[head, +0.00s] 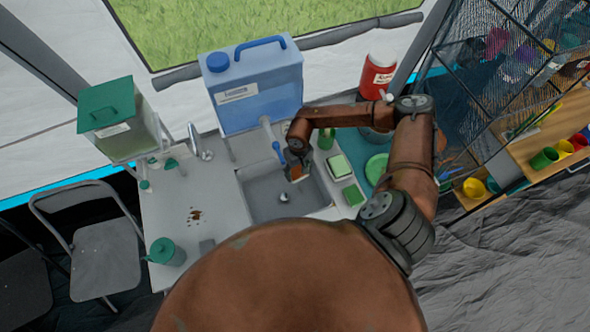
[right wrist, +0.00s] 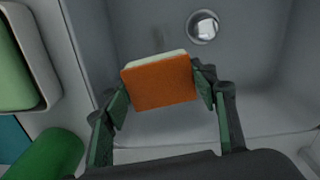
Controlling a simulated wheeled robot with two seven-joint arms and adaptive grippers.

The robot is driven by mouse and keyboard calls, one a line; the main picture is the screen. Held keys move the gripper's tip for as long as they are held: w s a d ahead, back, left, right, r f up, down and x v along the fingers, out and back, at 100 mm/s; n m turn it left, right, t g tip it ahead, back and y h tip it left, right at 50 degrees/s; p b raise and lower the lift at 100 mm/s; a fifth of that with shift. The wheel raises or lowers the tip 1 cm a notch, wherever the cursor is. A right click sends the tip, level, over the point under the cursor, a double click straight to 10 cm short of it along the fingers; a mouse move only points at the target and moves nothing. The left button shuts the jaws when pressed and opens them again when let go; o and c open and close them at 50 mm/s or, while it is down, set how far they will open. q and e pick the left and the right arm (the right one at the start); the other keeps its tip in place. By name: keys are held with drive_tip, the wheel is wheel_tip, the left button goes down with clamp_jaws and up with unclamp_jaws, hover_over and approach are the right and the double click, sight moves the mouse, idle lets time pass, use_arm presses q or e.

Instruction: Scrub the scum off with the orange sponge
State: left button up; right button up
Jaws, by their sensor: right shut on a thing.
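The orange sponge (right wrist: 160,84) is held between the two fingers of my right gripper (right wrist: 158,95), seen close in the right wrist view. It has a pale layer on its far side. In the head view my right gripper (head: 296,176) is over the sink (head: 262,187), with the sponge small and partly hidden there. The scum shows as a brown patch (head: 195,215) on the pale counter (head: 165,200), left of the sink and apart from the sponge. My left gripper is not in view.
A blue water container (head: 262,95) stands behind the sink. A green-lidded tank (head: 120,130) stands at the back left. Green sponges in trays (head: 340,166) lie right of the sink.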

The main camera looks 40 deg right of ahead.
drive_tip(key=shift+w+f, duration=0.25)
drive_tip(key=shift+f, duration=0.5)
drive_tip(key=shift+s+f+b, duration=0.1)
drive_tip(key=shift+f+b, duration=0.3)
drive_tip(key=shift+f, duration=0.05)
drive_tip(key=b, duration=0.2)
hover_over(297, 184)
drive_tip(key=shift+f, duration=2.3)
drive_tip(key=shift+f+b, duration=0.95)
drive_tip(key=shift+f, duration=0.05)
